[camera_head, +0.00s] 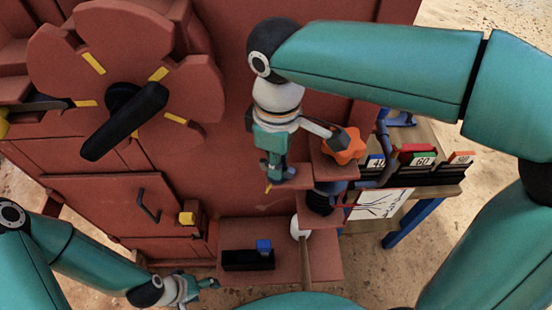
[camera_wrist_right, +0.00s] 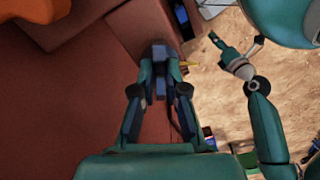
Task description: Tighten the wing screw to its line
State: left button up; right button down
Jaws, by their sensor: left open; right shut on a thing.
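My right gripper (camera_head: 276,174) points down at a small red ledge on the crusher's front, and its fingers are closed. In the right wrist view the fingertips (camera_wrist_right: 160,72) close on a dark blue piece, which looks like the wing screw (camera_wrist_right: 159,54). The fingers hide most of the screw, so its angle is hard to read. A small yellow mark (camera_wrist_right: 190,64) shows beside it, and a yellow mark (camera_head: 268,188) shows at the ledge edge in the head view. My left gripper (camera_head: 200,286) is open and empty at the lower left, apart from the machine.
An orange star knob (camera_head: 344,146) stands right of my right gripper. A black holder with a blue block (camera_head: 263,246) sits on the lower red step. A side table (camera_head: 440,190) carries numbered pieces in black racks. A large red wheel with a black handle (camera_head: 124,120) is at upper left.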

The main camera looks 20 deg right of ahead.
jog(key=shift+w+r+m, duration=0.1)
jog(key=shift+w+m, duration=0.05)
jog(key=shift+m, duration=0.45)
jog(key=c, duration=1.2)
grip_release()
notch_tip(320, 180, up, 12)
